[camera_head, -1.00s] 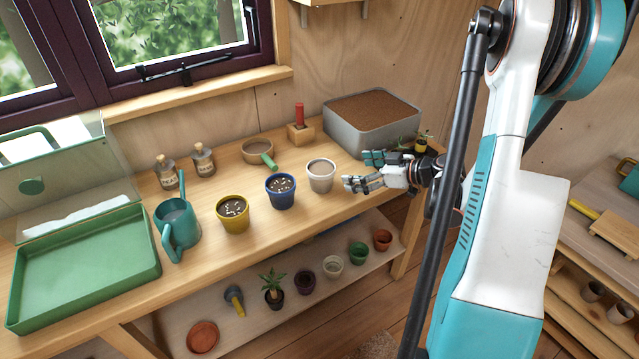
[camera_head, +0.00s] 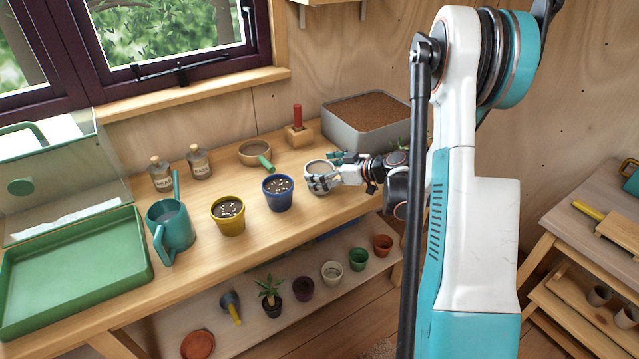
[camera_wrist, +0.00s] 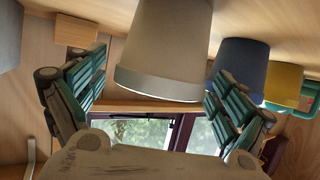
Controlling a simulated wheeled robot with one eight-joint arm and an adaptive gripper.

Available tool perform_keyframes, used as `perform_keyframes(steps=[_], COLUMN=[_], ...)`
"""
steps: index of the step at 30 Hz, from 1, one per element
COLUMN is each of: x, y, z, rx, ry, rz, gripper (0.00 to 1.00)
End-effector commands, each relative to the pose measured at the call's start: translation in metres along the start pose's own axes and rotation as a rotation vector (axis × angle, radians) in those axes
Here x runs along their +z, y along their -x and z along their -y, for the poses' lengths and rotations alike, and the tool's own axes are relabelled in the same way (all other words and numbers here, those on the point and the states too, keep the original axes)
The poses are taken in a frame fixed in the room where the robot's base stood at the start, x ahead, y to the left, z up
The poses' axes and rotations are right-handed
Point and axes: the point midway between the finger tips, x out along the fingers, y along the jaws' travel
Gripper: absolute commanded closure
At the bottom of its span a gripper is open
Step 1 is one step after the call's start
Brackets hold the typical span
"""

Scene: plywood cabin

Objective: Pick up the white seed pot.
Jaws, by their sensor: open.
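The white seed pot (camera_head: 316,169) stands upright on the bench, to the right of the blue pot, with dark soil inside. My gripper (camera_head: 329,169) is open around it, reaching in from the right, and its fingers hide part of the pot. In the wrist view, which looks upside down, the white pot (camera_wrist: 166,50) lies between the two teal-padded fingers of my gripper (camera_wrist: 152,95). Gaps show between the pot and the fingers there, the wider one on the left.
A blue pot (camera_head: 277,194) and a yellow pot (camera_head: 228,217) stand left of the white pot. A sieve with a green handle (camera_head: 255,153) lies behind. A grey soil bin (camera_head: 365,127) stands at the back right. A teal watering can (camera_head: 171,229) is farther left.

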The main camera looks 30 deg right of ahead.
Motion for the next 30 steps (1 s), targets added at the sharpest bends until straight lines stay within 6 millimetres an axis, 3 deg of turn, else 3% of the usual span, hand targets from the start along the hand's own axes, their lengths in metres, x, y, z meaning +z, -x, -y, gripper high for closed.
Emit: perform_keyframes(steps=[8, 11, 16, 30], x=[-0.0004, -0.0004, -0.0004, -0.0085], y=[-0.0079, -0.0078, -0.0078, -0.0045], z=[0.0001, 0.0001, 0.0002, 0.0001], rx=[0.0, 0.0, 0.0, 0.0], ry=[-0.001, -0.001, -0.001, -0.001], rz=[0.0, 0.0, 0.0, 0.0], gripper=[0.07, 0.26, 0.64, 0.65])
